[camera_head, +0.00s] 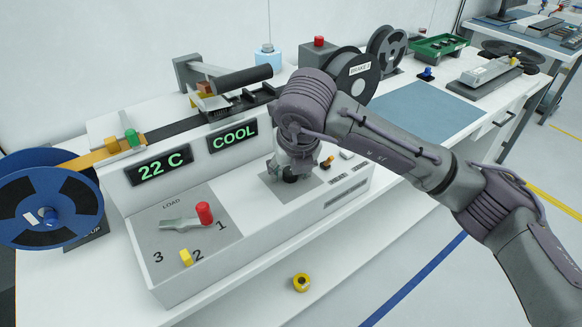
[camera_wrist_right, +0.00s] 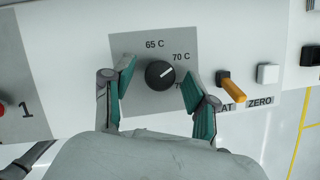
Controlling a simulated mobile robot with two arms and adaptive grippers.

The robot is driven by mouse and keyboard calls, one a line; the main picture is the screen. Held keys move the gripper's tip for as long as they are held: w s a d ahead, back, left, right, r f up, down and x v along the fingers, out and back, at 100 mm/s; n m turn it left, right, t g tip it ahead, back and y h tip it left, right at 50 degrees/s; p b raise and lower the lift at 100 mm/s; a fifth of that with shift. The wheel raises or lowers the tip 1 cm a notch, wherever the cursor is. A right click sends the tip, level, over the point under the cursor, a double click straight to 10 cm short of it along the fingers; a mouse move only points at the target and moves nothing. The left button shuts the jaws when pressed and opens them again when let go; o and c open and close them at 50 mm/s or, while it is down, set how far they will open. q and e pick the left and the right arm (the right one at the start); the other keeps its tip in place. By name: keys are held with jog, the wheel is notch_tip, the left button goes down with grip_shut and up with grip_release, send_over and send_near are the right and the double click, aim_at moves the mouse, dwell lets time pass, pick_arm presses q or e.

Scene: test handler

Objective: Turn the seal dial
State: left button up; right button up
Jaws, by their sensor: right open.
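The seal dial (camera_wrist_right: 160,75) is a round black knob on a grey plate (camera_wrist_right: 128,44) marked 65 C and 70 C, with a third label partly hidden by a finger. Its white pointer line aims up and right, toward 70 C. My right gripper (camera_wrist_right: 160,82) is open, with one teal-padded finger on each side of the dial; both pads look apart from it. In the head view my right gripper (camera_head: 289,168) is over the dial plate and mostly hides the dial. My left gripper is not in view.
The displays read 22 C (camera_head: 158,167) and COOL (camera_head: 233,138). The red-handled LOAD lever (camera_head: 204,213) is left of the dial. An orange switch (camera_wrist_right: 233,90) and white ZERO button (camera_wrist_right: 268,74) are close right of it. A yellow roll (camera_head: 301,282) lies in front.

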aim_at(293, 186)
jog(key=shift+r, duration=0.2)
jog(key=v, duration=0.4)
jog(key=shift+r, duration=0.1)
jog(key=s+d, duration=0.3)
jog(key=s, duration=0.9)
jog(key=shift+r, duration=0.15)
